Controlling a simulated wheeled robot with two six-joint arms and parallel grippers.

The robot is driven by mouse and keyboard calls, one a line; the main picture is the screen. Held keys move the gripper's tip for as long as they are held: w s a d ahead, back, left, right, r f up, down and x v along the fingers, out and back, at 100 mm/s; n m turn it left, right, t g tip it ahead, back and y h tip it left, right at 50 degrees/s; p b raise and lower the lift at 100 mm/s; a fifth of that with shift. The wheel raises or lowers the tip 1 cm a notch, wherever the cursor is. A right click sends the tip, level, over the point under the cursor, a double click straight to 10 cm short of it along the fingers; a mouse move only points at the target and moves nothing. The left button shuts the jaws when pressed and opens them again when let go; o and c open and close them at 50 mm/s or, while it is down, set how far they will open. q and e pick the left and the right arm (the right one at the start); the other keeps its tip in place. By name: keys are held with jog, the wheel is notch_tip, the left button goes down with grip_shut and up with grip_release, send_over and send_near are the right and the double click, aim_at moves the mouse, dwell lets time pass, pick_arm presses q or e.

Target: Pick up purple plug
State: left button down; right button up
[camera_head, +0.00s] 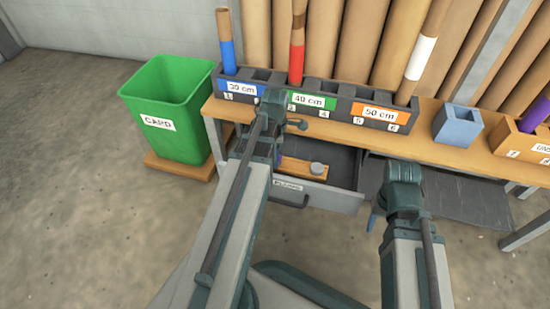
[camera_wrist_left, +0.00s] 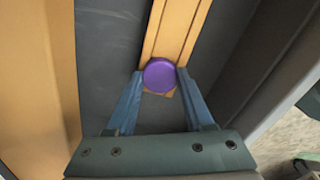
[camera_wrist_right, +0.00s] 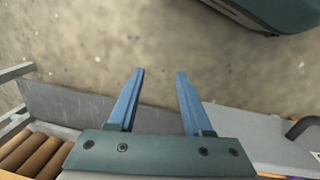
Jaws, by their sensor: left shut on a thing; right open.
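The purple plug (camera_wrist_left: 159,74) is a round purple disc between the fingertips of my left gripper (camera_wrist_left: 158,82), seen in the left wrist view. The gripper is shut on it, over the end of a wooden strip (camera_wrist_left: 178,32) in the drawer. In the head view my left gripper reaches into the open drawer labelled PLUGS (camera_head: 320,192), and my arm hides the plug there. A grey plug (camera_head: 316,168) sits on the wooden strip. My right gripper (camera_wrist_right: 158,75) is open and empty, away from the drawer, pointing at the floor.
A bench rack (camera_head: 326,88) marked 30, 40 and 50 cm holds several tubes. A green CARD bin (camera_head: 170,90) stands left, a blue box (camera_head: 456,126) and a wooden box (camera_head: 528,150) right. The drawer walls stand close around my left gripper.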

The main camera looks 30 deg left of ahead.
pick_arm(q)
jog(key=shift+r, duration=0.1)
notch_tip(320, 180, up, 10)
jog(key=p, duration=1)
dwell(0.5)
jog(key=shift+r+p, duration=0.35)
jog(key=shift+p, duration=0.05)
jog(key=shift+w+d, duration=0.1)
